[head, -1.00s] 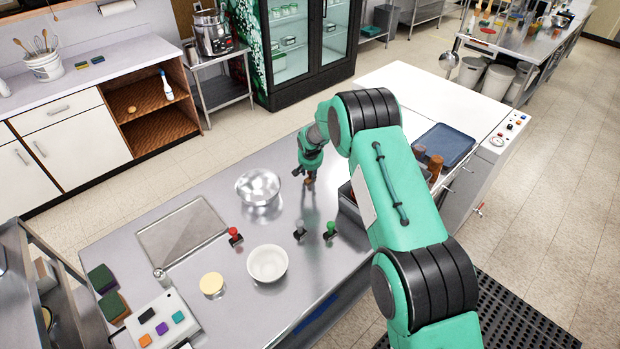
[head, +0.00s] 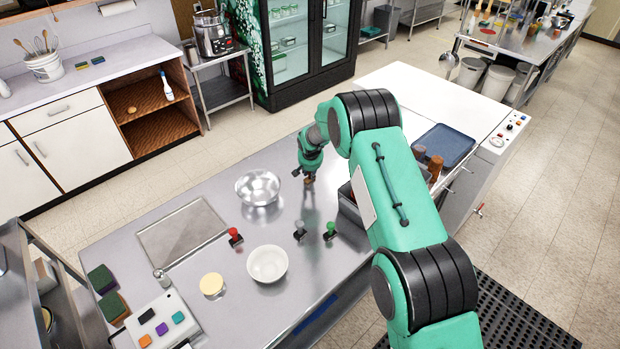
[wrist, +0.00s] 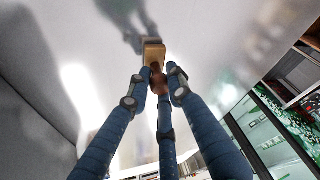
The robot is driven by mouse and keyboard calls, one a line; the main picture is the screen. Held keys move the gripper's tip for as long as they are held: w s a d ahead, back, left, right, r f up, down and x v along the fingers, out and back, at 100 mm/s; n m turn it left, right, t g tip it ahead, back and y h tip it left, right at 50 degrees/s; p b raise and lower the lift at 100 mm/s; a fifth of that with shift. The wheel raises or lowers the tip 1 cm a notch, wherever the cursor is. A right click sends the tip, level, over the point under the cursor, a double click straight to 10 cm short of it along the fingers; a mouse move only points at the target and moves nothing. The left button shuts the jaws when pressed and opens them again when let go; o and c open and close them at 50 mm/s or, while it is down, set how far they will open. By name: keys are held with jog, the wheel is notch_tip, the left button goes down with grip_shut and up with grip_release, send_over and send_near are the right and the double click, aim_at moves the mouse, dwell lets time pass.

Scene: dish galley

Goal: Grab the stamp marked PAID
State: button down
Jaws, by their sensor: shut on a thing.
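My gripper (wrist: 156,88) has its fingers shut on the brown handle of a stamp (wrist: 153,50) with a tan, wood-like block base. The base points away from the fingers, at or close above the steel counter; I cannot tell which. In the head view my gripper (head: 305,174) is at the counter's far right part, right of the metal bowl. Three other stamps stand nearer: a red one (head: 235,236), a grey one (head: 299,231) and a green one (head: 330,231). No PAID marking is legible on any stamp.
The metal bowl (head: 258,185) stands close left of my gripper. A white bowl (head: 267,264) and a yellow round thing (head: 211,284) are nearer. A grey bin (head: 350,208) stands to the right, partly behind my arm. The counter's middle has free room.

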jog(key=shift+r, duration=0.1)
jog(key=shift+r, duration=0.45)
notch_tip(320, 180, up, 3)
jog(key=shift+s+f, duration=0.1)
jog(key=shift+f, duration=0.1)
jog(key=s+d+r+b, duration=0.1)
jog(key=s+d, duration=0.3)
jog(key=s, duration=1.1)
jog(key=shift+s+r, duration=0.15)
